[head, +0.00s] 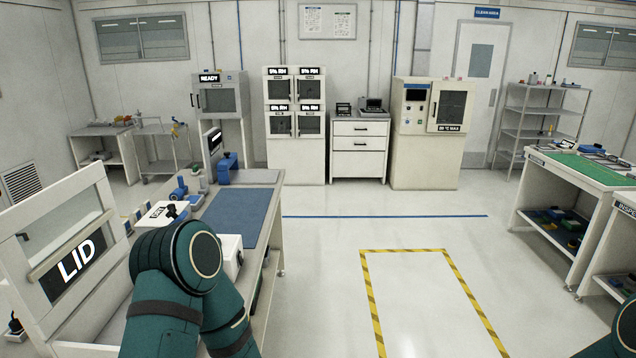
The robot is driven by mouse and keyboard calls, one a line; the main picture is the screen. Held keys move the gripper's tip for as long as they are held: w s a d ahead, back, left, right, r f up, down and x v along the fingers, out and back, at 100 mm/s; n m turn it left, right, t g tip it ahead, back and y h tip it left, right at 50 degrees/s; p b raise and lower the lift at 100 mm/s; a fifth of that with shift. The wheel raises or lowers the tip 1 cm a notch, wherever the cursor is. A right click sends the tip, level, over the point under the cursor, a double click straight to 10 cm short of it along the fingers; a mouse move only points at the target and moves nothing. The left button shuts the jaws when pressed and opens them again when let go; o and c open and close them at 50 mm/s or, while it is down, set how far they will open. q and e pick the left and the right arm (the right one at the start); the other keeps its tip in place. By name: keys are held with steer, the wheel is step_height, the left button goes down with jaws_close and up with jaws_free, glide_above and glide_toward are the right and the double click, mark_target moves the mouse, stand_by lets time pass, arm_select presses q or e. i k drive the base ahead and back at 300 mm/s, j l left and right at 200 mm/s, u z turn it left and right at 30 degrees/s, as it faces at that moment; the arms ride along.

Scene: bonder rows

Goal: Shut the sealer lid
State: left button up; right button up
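The sealer lid (88,205) stands raised at the left of the head view. It is a white frame with a clear window and a black label reading LID. The lid leans up steeply above a pale body at the lower left, and my arm hides part of that area. My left arm's dark green links cover the area right of the lid, over the bench. Its gripper does not show. Only a little of my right arm shows at the lower right edge, without its gripper.
A bench with a blue mat (238,217) and small items stands right of the lid. Yellow-black tape (405,251) marks clear floor in the middle. A bench with a green mat (590,169) stands at right. Cabinets (296,160) line the back wall.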

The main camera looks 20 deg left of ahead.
mark_target(46, 317)
steer(key=k+j, duration=0.1)
steer(key=j, duration=0.4)
steer(key=k+j, duration=0.15)
steer(key=j, duration=0.3)
steer(key=k+j, duration=0.1)
steer(key=j, duration=0.4)
steer(key=k+j, duration=0.1)
steer(key=j, duration=0.4)
steer(key=k+j, duration=0.1)
steer(key=j, duration=0.35)
steer(key=k+j, duration=0.15)
steer(key=j, duration=0.35)
